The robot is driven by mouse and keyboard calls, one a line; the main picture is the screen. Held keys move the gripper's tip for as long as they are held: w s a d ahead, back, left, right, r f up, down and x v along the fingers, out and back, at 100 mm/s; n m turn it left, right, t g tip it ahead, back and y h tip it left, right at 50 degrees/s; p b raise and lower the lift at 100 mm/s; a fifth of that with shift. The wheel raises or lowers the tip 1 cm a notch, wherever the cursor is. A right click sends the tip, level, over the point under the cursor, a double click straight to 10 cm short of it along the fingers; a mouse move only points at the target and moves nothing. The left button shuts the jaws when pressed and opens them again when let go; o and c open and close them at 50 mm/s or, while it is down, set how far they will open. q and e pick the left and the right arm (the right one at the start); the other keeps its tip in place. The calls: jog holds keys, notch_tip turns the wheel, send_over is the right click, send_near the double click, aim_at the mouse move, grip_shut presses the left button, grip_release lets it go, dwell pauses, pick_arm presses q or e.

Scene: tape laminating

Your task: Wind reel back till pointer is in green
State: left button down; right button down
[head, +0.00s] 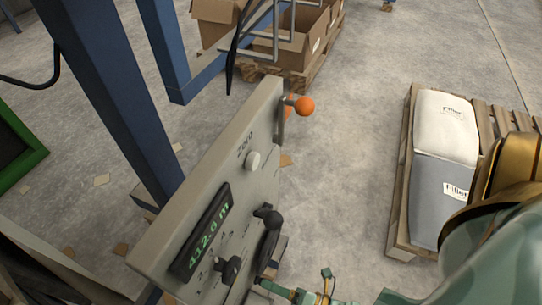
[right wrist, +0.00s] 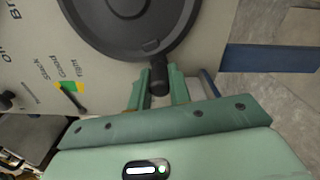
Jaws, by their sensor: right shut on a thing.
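The reel's black round wheel (right wrist: 130,22) fills the top of the right wrist view, with a short black handle (right wrist: 159,82) at its lower edge. My right gripper (right wrist: 160,92) is shut on this handle, one green finger on each side. Left of it, the gauge's black pointer (right wrist: 74,101) slants up-left, its tip at the yellow, Slack-side end of the coloured band (right wrist: 74,87); the green part lies right of the tip. In the head view my right gripper (head: 300,292) is at the panel's lower right. My left gripper is out of view.
The grey panel (head: 206,192) carries a display (head: 203,232) reading about 412.6 m, a Zero button (head: 254,160) and a lever with an orange ball (head: 304,106). Blue posts (head: 110,90) stand behind. A pallet with Filler sacks (head: 445,128) is at right.

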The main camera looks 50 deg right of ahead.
jog(key=shift+d+f+n, duration=0.25)
jog(key=shift+f+n, duration=0.4)
jog(key=shift+n, duration=0.25)
jog(key=c, duration=1.3)
grip_release()
jog(key=shift+d, duration=0.1)
jog(key=shift+s+d, duration=0.1)
jog(key=shift+s, duration=0.25)
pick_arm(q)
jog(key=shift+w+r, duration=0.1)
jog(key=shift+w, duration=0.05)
pick_arm(e)
jog(key=v, duration=1.5)
jog(key=shift+s+d, duration=0.15)
jog(key=shift+s, duration=0.1)
